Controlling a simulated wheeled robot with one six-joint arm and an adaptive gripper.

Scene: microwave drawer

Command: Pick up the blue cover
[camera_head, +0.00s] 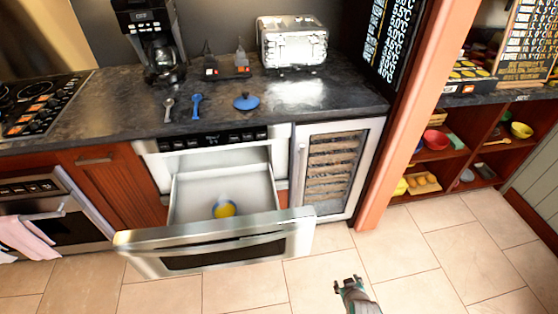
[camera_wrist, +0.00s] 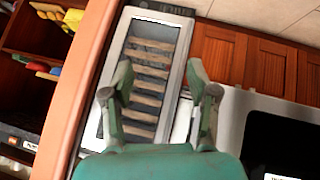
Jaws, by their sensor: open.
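The blue cover (camera_head: 246,101) lies on the dark countertop (camera_head: 340,101), right of a blue utensil and in front of the toaster. It looks like a small round lid with a knob. My gripper (camera_head: 349,284) is low over the tiled floor in the head view, to the right of the open drawer and well apart from the cover. In the wrist view my gripper (camera_wrist: 160,85) has its two fingers spread with nothing between them. The wrist view faces the wine cooler (camera_wrist: 150,80), and the cover does not show there.
The microwave drawer (camera_head: 215,252) is pulled open, with a blue and yellow item (camera_head: 224,209) inside. A grey spoon (camera_head: 168,108) and a blue utensil (camera_head: 197,106) lie left of the cover. A toaster (camera_head: 292,45) and coffee maker (camera_head: 152,45) stand behind. Floor at right is clear.

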